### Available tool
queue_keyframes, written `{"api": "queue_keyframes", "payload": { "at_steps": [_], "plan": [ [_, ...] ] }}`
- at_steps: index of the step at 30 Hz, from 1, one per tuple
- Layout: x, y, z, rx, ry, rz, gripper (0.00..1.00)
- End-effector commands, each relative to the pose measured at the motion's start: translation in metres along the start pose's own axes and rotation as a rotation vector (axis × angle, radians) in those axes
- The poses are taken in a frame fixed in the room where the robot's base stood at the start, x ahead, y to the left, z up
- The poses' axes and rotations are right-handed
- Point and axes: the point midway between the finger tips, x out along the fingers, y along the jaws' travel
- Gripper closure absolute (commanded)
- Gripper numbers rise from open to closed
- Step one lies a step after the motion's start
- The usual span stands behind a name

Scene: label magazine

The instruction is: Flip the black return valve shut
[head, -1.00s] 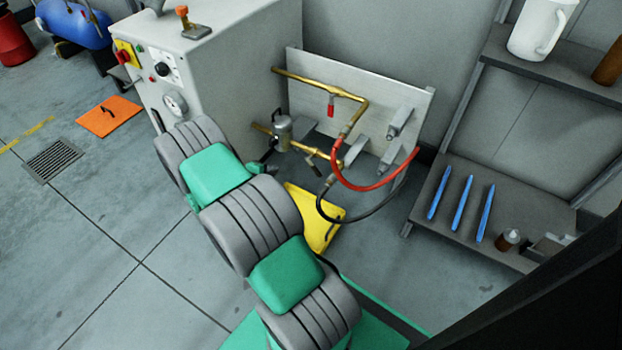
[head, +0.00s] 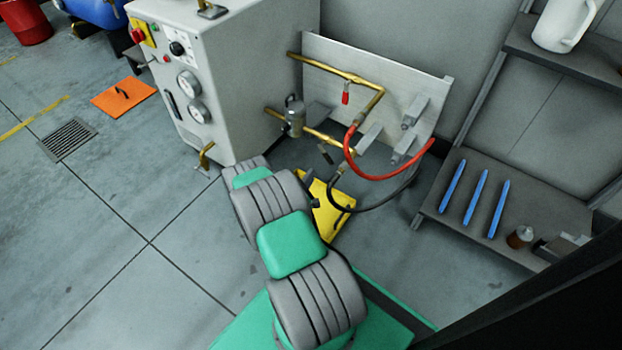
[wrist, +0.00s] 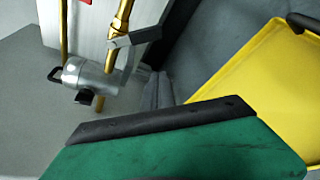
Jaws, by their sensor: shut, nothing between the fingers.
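The black return valve (head: 325,153) sits on the lower brass pipe, in front of the light panel. Its short dark lever hangs down at an angle from the pipe. In the wrist view, a dark lever (wrist: 140,37) sticks out sideways across the brass pipe. My gripper (head: 311,190) is shut and empty, low in front of the panel near the yellow plate, below and apart from the valve. The arm partly hides it in the head view. Its green and black end (wrist: 165,122) fills the lower part of the wrist view.
A metal canister (head: 294,117) hangs on the lower pipe, left of the valve. A red-handled valve (head: 345,93) is on the upper pipe. Red (head: 380,175) and black hoses loop out at the right. A yellow plate (head: 330,212) is below. A grey cabinet (head: 235,80) stands at left.

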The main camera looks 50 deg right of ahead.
Motion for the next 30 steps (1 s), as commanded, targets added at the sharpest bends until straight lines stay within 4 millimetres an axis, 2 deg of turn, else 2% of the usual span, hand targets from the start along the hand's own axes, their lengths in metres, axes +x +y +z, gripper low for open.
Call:
{"api": "queue_keyframes", "payload": {
  "at_steps": [1, 8, 12, 15, 30],
  "plan": [
    [0.013, -0.004, -0.001, 0.005, -0.005, 0.001, 1.0],
    [0.064, -0.004, -0.001, 0.005, -0.004, 0.001, 1.0],
    [0.056, 0.001, 0.022, 0.0, 0.0, 0.001, 1.0],
    [0.052, 0.0, 0.033, 0.0, 0.0, 0.0, 1.0],
    [0.048, -0.002, 0.042, -0.009, 0.0, -0.004, 1.0]
  ]
}}
